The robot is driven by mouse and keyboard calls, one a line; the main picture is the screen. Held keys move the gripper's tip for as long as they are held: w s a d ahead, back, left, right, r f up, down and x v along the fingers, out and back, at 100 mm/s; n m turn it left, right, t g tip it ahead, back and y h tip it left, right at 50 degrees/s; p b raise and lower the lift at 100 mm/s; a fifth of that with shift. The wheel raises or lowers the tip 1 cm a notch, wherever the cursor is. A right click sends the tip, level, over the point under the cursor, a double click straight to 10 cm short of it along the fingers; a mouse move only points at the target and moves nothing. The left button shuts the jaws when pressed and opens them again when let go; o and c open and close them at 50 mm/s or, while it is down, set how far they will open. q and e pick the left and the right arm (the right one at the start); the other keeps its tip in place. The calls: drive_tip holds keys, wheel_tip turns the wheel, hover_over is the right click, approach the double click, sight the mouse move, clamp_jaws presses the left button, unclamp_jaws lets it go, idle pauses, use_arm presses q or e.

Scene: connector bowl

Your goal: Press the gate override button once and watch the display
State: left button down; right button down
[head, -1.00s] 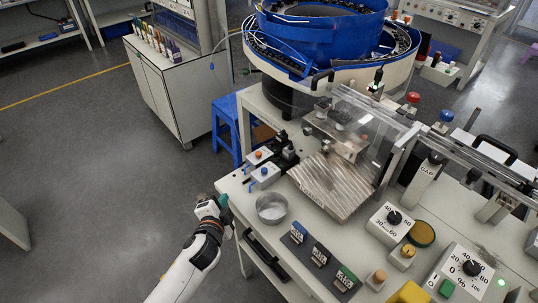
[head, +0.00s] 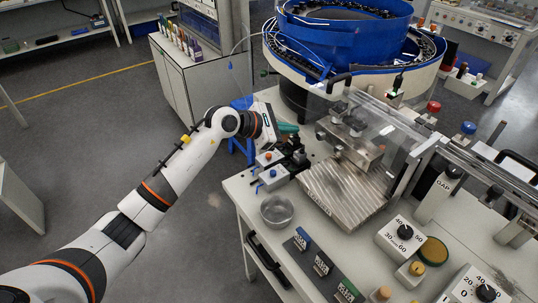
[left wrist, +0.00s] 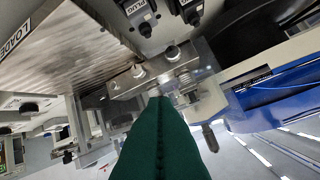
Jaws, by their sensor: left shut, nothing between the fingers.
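My left gripper (head: 290,128) reaches in from the left in the head view. Its green fingers (left wrist: 160,145) are shut and empty, and fill the lower middle of the left wrist view. They are above the back left of the bench, near two small grey boxes. One box has an orange button (head: 268,155), the other a blue button (head: 273,173). I cannot read which control is the gate override button, nor make out the display. My right gripper is not in view.
A ribbed metal plate (head: 340,195) and clear cover stand right of the boxes. A metal dish (head: 277,210) sits at the bench's left edge. The blue feeder bowl (head: 340,40) rises behind. Dial boxes (head: 402,236) are at front right. Open floor lies left.

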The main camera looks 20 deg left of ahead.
use_arm(q)
drive_tip(key=w+a+f+m+g+y, duration=0.1)
drive_tip(key=w+a+y, duration=0.1)
drive_tip(key=a+y, duration=0.2)
drive_tip(key=a, duration=0.3)
drive_tip(key=shift+m, duration=0.3)
drive_tip(key=shift+w+a+f, duration=0.1)
drive_tip(key=shift+f, duration=0.05)
drive_tip(key=b, duration=0.5)
hover_over(269, 155)
drive_tip(key=f, duration=0.5)
drive_tip(key=s+f, duration=0.1)
drive_tip(key=f, duration=0.1)
drive_tip(key=shift+a+f, duration=0.25)
drive_tip(key=shift+a, duration=0.15)
drive_tip(key=shift+f, duration=0.55)
